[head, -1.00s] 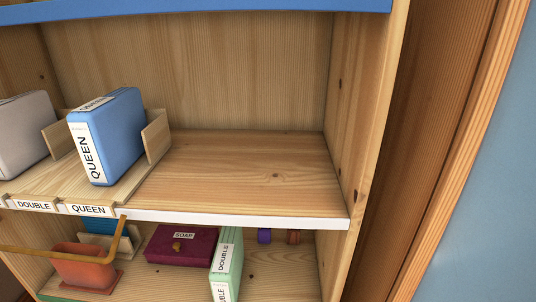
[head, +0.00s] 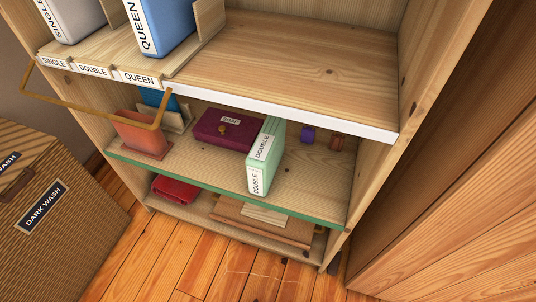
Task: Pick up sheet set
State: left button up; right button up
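In the head view, a mint green sheet set (head: 266,158) labelled DOUBLE stands upright near the front edge of the middle shelf (head: 318,180). A blue sheet set (head: 173,22) labelled QUEEN stands on the upper shelf in a wooden divider (head: 208,24), its top cut off by the frame. Left of it is a pale grey set (head: 75,18) whose label is partly cut off. The upper shelf's edge carries SINGLE, DOUBLE and QUEEN tags. Neither of my grippers is in view.
A brass rail (head: 90,104) juts out in front. A DARK WASH hamper (head: 50,190) stands left. The upper shelf's right side is clear.

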aim_at(262, 161)
jog(key=j+u, duration=0.1)
jog(key=j, duration=0.35)
jog(key=i+j+u, duration=0.15)
jog(key=j, duration=0.3)
jog(key=j+u, duration=0.1)
jog(key=j, duration=0.4)
